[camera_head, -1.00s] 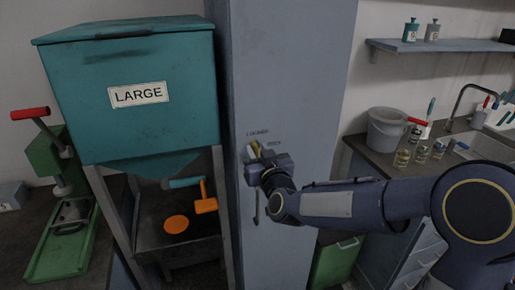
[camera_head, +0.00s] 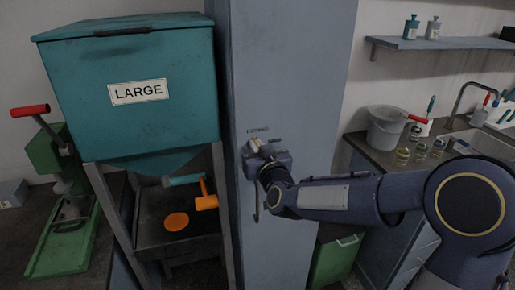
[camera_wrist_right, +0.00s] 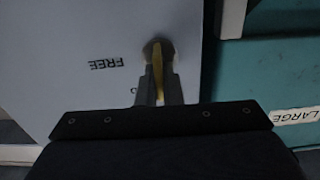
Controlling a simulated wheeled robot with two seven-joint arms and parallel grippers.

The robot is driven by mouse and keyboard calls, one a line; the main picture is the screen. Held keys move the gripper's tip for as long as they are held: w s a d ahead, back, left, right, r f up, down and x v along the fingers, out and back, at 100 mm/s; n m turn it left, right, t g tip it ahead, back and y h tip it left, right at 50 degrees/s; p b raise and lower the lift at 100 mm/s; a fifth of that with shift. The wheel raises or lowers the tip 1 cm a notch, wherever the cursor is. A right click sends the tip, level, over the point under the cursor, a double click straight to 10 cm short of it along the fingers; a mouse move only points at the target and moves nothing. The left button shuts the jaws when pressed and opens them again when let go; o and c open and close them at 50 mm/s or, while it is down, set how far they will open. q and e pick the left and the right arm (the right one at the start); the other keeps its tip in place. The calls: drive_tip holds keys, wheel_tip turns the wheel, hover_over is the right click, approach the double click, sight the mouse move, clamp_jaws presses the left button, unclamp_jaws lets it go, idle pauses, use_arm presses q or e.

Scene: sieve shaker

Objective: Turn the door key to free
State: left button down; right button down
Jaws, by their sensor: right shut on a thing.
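The yellow door key (camera_wrist_right: 157,72) sits in a dark round lock (camera_wrist_right: 158,47) on the blue-grey cabinet door (camera_wrist_right: 60,50). My right gripper (camera_wrist_right: 159,92) is shut on the key, with a finger on each side of it. In the head view my right gripper (camera_head: 257,158) is against the tall cabinet door (camera_head: 290,70), below the LOCKED label (camera_head: 257,130), and largely hides the key. The FREE label (camera_wrist_right: 106,63) is upside down beside the lock in the wrist view. My left gripper is out of view.
A teal hopper (camera_head: 130,60) marked LARGE stands close left of the cabinet. A door handle (camera_head: 256,207) hangs below my gripper. A counter with a bucket (camera_head: 386,130) and several jars is at right. A green press (camera_head: 65,230) is at far left.

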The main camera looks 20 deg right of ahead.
drive_tip(key=shift+d+f+m+b, duration=0.2)
drive_tip(key=shift+m+b, duration=2.2)
drive_tip(key=shift+m, duration=0.55)
drive_tip(key=shift+d+f+m+b, duration=0.15)
drive_tip(key=shift+f+m+b, duration=0.05)
drive_tip(key=shift+m+b, duration=2.5)
drive_tip(key=shift+d+f+m+b, duration=0.2)
drive_tip(key=shift+m+b, duration=1.95)
drive_tip(key=shift+m, duration=1)
drive_tip(key=c, duration=1.6)
unclamp_jaws()
